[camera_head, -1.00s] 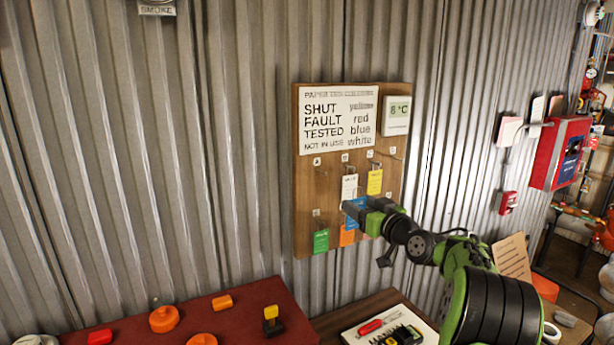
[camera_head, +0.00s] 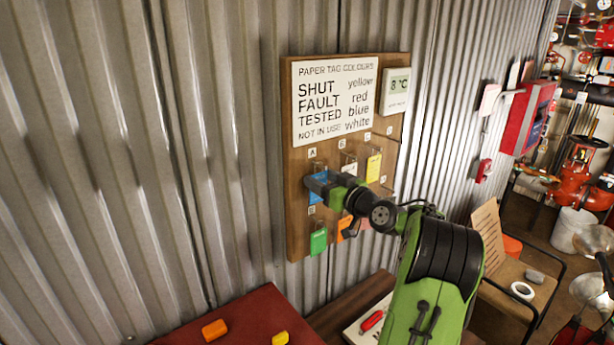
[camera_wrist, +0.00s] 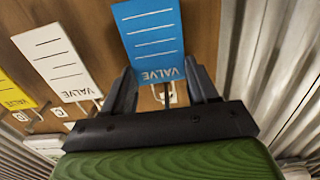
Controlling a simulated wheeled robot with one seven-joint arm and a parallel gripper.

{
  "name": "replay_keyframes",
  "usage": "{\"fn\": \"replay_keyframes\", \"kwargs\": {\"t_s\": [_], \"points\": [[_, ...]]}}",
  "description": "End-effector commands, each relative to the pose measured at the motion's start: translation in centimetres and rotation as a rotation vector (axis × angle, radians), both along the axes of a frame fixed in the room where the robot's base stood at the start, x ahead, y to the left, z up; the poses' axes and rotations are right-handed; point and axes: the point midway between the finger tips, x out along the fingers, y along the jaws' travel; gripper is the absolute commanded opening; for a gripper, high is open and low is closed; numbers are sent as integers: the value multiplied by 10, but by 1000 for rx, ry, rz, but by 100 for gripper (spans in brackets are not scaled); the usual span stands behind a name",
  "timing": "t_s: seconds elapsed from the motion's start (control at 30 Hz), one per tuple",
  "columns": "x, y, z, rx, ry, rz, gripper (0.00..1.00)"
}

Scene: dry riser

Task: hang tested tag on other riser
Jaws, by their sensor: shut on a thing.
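The blue paper tag (camera_head: 318,188) is in my gripper at the left side of the wooden tag board (camera_head: 297,232), below the hook label A (camera_head: 312,152). In the wrist view the blue tag (camera_wrist: 155,38) shows lines and the word VALVE, upside down, between the two dark fingers. My gripper (camera_head: 320,187) is shut on it; it also shows in the wrist view (camera_wrist: 163,82). A metal hook sits behind the tag's VALVE end; I cannot tell whether it passes through the tag. The colour chart (camera_head: 335,100) reads TESTED blue.
A white tag (camera_wrist: 57,55) and a yellow tag (camera_head: 373,168) hang on neighbouring hooks. Green (camera_head: 318,241) and orange (camera_head: 344,228) tags hang lower down. A red-topped bench (camera_head: 250,318) is below. Red valves (camera_head: 580,165) stand at the far right.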

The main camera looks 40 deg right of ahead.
Motion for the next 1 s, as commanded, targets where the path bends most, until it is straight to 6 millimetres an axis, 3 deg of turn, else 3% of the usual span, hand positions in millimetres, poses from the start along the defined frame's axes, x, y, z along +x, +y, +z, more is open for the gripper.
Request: {"fn": "replay_keyframes", "kwargs": {"t_s": [0.07,0.37,0.4,0.53,1.0], "points": [[-2,-1,-4,0,2,0,26],[-1,0,-8,-1,2,1,25],[-1,0,-7,-1,2,1,62],[-1,0,-6,-1,2,1,82],[-1,0,-3,0,1,1,83]]}}
